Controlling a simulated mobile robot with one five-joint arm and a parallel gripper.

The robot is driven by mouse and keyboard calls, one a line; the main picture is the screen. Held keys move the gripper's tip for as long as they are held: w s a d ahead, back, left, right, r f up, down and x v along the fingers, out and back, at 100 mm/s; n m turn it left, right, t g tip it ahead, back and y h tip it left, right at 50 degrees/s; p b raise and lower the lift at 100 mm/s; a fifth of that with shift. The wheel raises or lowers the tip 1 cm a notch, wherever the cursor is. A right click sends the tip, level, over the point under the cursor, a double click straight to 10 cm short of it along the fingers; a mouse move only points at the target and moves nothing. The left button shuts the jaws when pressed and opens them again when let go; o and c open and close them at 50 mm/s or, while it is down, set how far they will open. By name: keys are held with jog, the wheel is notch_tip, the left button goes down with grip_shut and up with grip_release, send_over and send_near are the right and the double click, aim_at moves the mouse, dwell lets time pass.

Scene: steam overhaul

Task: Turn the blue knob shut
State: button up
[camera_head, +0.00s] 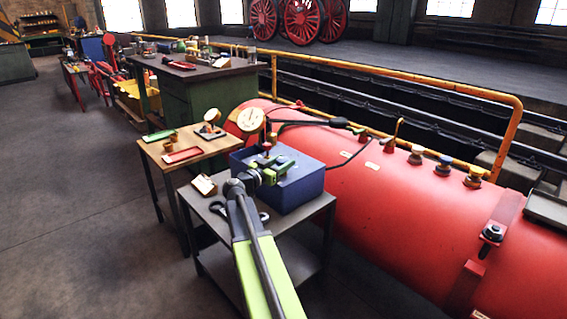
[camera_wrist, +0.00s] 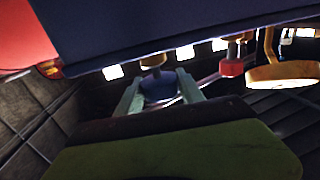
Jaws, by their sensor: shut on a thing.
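The blue knob (camera_wrist: 158,90) sits between the two pale green fingers of my gripper (camera_wrist: 160,92) in the wrist view, and the gripper is shut on it. A brass-coloured part (camera_wrist: 152,61) shows just beyond the knob. In the head view my gripper (camera_head: 276,166) is at the top of a dark blue box (camera_head: 295,190) on a metal table. The fingers hide the blue knob there. A red knob (camera_head: 266,147) stands just behind the gripper; it also shows in the wrist view (camera_wrist: 231,67). A round dial gauge (camera_head: 250,120) stands behind the box.
A large red boiler (camera_head: 430,210) with brass fittings lies to the right of the metal table (camera_head: 318,208). A wooden table (camera_head: 186,142) with small trays stands to the left. A yellow rail (camera_head: 400,75) runs behind. Open floor (camera_head: 80,200) lies at left.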

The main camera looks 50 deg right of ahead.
jog(key=o, duration=1.4)
jog(key=s+a, duration=0.1)
jog(key=a, duration=1.6)
jog(key=shift+s+a, duration=0.15)
